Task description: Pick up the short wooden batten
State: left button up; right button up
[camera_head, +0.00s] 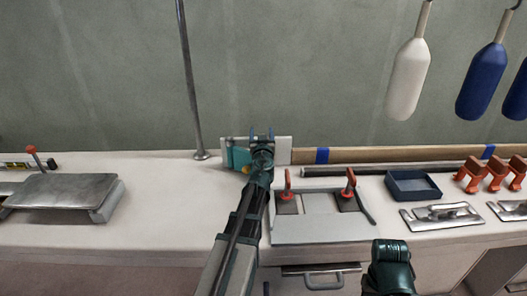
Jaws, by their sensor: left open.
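A light wooden batten (405,155) with blue bands lies along the back of the bench, right of my left gripper. Its left end meets a pale panel, and I cannot tell whether it is the short one. Nothing shows between the fingers. The gripper and arm hide part of the panel and a teal item (238,157). A dark part of my right arm shows at the lower right, its fingers not visible.
A metal pole (189,80) rises left of my left gripper. A white board (320,228) with red-handled clamps (350,190) lies to its right. Further right are a blue tray (413,187), orange clamps and metal trowels (440,215). Fenders (408,78) hang above.

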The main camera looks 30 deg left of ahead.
pick_arm(q)
jog(key=shift+w+a, duration=0.25)
jog(key=shift+w, duration=0.05)
grip_shut()
dwell(0.3)
